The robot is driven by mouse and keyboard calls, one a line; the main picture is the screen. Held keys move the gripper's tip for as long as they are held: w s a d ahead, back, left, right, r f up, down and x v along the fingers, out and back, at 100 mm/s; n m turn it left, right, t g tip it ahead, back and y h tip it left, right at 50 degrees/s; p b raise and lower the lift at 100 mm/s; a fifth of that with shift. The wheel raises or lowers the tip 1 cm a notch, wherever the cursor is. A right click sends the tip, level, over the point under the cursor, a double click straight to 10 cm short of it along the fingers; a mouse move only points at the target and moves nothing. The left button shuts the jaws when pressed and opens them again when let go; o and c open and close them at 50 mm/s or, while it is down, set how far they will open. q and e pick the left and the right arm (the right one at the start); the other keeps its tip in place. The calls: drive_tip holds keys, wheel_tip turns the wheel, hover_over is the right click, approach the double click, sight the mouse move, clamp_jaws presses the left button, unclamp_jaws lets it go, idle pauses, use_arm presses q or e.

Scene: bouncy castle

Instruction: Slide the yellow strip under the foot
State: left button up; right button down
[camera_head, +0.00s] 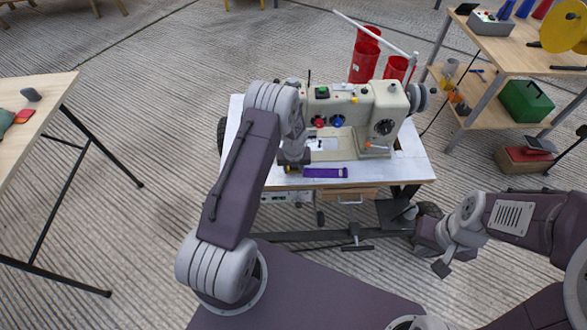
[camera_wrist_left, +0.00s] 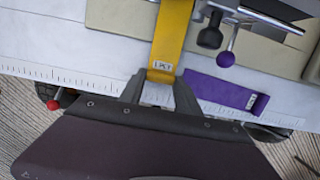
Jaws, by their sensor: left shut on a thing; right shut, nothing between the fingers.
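The yellow strip (camera_wrist_left: 173,38) runs up and away from my left gripper (camera_wrist_left: 160,82) in the left wrist view, with a white label at its near end. The gripper is shut on that end, low over the table. In the head view my left gripper (camera_head: 290,168) is at the table's front, left of the needle area, and the arm hides the strip. The sewing machine (camera_head: 350,103) stands on the white table (camera_head: 415,160). Its foot is not clearly visible; metal parts and a purple-knobbed lever (camera_wrist_left: 226,58) show right of the strip. My right gripper (camera_head: 441,268) is shut and empty, off the table.
A purple strip (camera_head: 325,172) lies on the table's front edge, right of my left gripper; it also shows in the left wrist view (camera_wrist_left: 225,90). Red bins (camera_head: 363,60) stand behind the machine. Wooden tables stand at left (camera_head: 40,95) and right (camera_head: 520,50).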

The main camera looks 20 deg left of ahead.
use_arm(q)
drive_tip(key=shift+p, duration=0.35)
idle(0.4)
drive_tip(key=o, duration=1.1)
drive_tip(key=shift+c, duration=0.2)
drive_tip(key=p+v, duration=0.4)
drive_tip(key=v, duration=0.4)
drive_tip(key=shift+r, duration=0.45)
drive_tip(key=shift+s, duration=0.1)
